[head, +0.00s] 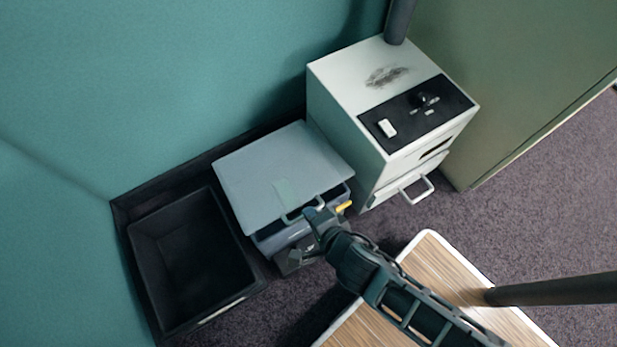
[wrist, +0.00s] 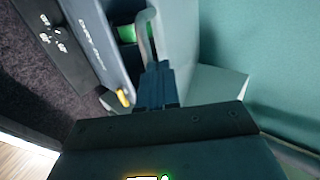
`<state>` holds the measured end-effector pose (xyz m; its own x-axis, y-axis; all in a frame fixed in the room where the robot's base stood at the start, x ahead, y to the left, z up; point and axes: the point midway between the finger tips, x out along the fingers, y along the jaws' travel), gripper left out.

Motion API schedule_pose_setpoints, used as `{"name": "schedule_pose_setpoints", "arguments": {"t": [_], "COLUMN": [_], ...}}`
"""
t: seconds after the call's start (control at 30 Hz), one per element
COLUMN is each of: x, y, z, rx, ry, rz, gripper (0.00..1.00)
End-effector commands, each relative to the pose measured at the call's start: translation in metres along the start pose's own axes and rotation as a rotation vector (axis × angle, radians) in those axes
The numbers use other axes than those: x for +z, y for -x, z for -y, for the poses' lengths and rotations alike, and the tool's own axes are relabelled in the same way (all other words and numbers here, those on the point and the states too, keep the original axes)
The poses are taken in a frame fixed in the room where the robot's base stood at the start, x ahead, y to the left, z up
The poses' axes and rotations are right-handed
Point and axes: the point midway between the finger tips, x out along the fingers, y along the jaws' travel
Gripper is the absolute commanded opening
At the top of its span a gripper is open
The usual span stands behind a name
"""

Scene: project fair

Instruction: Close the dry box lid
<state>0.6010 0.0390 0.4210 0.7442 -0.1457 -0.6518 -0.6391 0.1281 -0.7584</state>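The dry box (head: 295,232) is a dark blue-grey box on the floor with a light grey lid (head: 265,170). The lid looks partly lowered, with a gap at its front edge. In the wrist view the box front (wrist: 92,40) carries lettering, and something green (wrist: 127,33) shows past its rim. A yellow latch (head: 343,206) is on the front; it also shows in the wrist view (wrist: 123,97). My gripper (head: 312,213) is at the lid's front handle (head: 290,217). In the wrist view its fingers (wrist: 155,75) are close together around the handle bar (wrist: 147,35).
An open black bin (head: 190,255) stands left of the box. A white cabinet (head: 345,115) with a drawer handle stands right of it. A wood-topped table (head: 440,262) is at the lower right. A teal wall (head: 150,80) is behind the box.

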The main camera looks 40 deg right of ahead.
Motion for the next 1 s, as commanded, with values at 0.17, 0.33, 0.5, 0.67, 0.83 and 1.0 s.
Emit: {"name": "schedule_pose_setpoints", "arguments": {"t": [0.17, 0.33, 0.5, 0.67, 0.83, 1.0], "x": [-0.004, -0.003, -0.002, -0.002, -0.002, -0.002], "y": [-0.018, -0.027, -0.038, -0.046, -0.054, -0.059], "z": [-0.034, -0.056, -0.075, -0.091, -0.103, -0.110], "rx": [-0.073, -0.091, -0.089, -0.088, -0.088, -0.087], "ry": [-0.006, -0.002, -0.002, -0.002, -0.001, -0.001], "rz": [-0.011, -0.005, -0.005, -0.004, -0.003, -0.003], "gripper": [0.00, 0.00, 0.00, 0.00, 0.00, 0.00]}}
